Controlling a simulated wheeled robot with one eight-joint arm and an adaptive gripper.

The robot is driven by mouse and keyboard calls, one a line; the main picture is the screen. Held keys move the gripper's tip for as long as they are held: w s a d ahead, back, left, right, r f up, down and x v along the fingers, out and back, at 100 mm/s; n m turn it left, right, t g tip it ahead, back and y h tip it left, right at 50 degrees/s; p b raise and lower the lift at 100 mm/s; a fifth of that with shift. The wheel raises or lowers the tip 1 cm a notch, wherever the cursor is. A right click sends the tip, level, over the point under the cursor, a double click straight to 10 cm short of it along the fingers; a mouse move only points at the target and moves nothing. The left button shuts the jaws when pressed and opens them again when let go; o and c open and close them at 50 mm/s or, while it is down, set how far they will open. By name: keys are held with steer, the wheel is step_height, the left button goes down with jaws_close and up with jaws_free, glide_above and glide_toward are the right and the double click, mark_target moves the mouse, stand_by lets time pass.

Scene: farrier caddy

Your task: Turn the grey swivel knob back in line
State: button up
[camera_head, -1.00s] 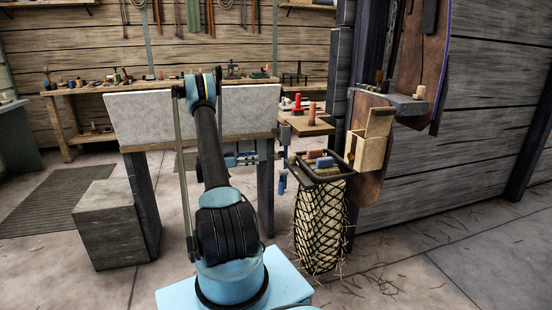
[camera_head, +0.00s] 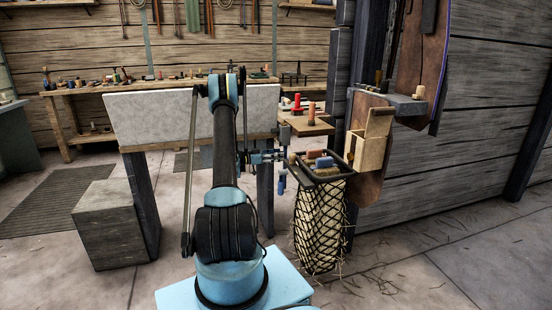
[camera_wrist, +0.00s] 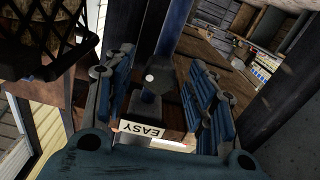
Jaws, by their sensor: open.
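My gripper (camera_head: 275,156) reaches out to the right past the white-topped bench, beside a blue clamp-like fixture (camera_head: 282,182) under the small wooden shelf. In the wrist view my gripper (camera_wrist: 158,92) is open, its two blue fingers apart. Between them is a dark blue upright post (camera_wrist: 172,40) with a small pale round spot at its lower end. A white label reading EASY (camera_wrist: 142,130) lies close to the gripper base. I cannot tell for certain which part is the grey swivel knob; its turn is not clear. I cannot see contact between fingers and post.
A black net basket with blocks on its rim (camera_head: 322,178) hangs right of the gripper. A wooden box (camera_head: 368,152) and a small shelf with red and brown pegs (camera_head: 318,130) are close by. The white-topped bench (camera_head: 150,118) stands left. The floor at right is mostly clear.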

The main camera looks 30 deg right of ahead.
steer(key=shift+c, duration=0.2)
steer(key=c, duration=1)
steer(key=shift+c, duration=0.2)
steer(key=shift+n, duration=0.5)
steer(key=shift+w+n, duration=0.2)
steer(key=shift+n, duration=9)
